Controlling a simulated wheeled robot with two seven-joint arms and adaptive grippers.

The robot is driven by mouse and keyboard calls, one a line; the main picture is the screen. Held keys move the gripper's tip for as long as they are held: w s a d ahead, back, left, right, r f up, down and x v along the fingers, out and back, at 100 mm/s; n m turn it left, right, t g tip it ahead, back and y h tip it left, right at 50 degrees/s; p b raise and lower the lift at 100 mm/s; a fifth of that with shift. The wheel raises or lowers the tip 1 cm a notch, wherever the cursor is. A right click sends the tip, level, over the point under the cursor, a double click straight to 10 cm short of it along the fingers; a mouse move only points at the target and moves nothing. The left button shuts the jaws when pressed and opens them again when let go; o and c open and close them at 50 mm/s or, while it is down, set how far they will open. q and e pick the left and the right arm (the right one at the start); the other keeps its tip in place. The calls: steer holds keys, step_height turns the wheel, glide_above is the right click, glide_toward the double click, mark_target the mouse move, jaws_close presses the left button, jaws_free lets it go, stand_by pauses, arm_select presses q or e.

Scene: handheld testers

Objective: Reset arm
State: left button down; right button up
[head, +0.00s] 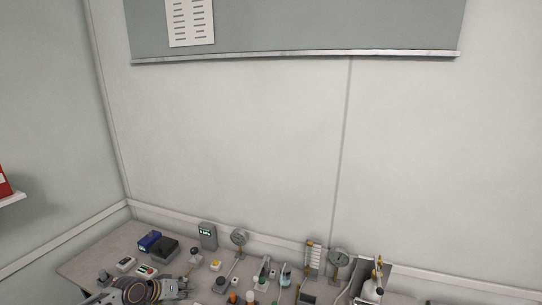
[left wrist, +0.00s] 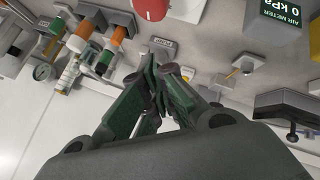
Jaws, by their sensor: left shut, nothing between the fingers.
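My left arm comes in at the bottom left of the head view. Its gripper (head: 182,287) is low over the bench, among small devices. In the left wrist view the dark green fingers (left wrist: 162,80) come together at the tips, with nothing between them. My right gripper is in neither view.
The bench (head: 90,264) holds several small testers, gauges and knobs. A round gauge (head: 239,237) and another gauge (head: 338,257) stand at the back. An air meter (left wrist: 285,10) shows in the left wrist view. The wall above the bench is clear up to a grey board (head: 300,25).

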arm_select(q)
steer(key=s+d+f+m+g, duration=0.25)
steer(key=s+d+m, duration=0.25)
steer(key=s+d, duration=1.25)
steer(key=s+a+r+n+y, duration=0.1)
steer(key=s+a+r+y, duration=0.2)
steer(key=s+a, duration=0.25)
steer(key=s+a+r+n+y, duration=0.1)
steer(key=s+a+r+y, duration=0.2)
steer(key=s+a, duration=0.3)
steer(key=s+d+f+g, duration=0.1)
steer(key=s+f, duration=0.1)
steer(key=f, duration=1.5)
steer(key=s+f+g, duration=0.1)
steer(key=s+f, duration=0.1)
steer(key=f, duration=1.5)
steer(key=s+a+f, duration=0.2)
steer(key=s+f, duration=0.7)
steer(key=s, duration=0.2)
steer(key=s+a+f+g, duration=0.1)
steer(key=s+a+f, duration=0.1)
steer(key=s+f, duration=0.8)
steer(key=shift+s+f, duration=0.25)
steer(key=shift+s, duration=0.15)
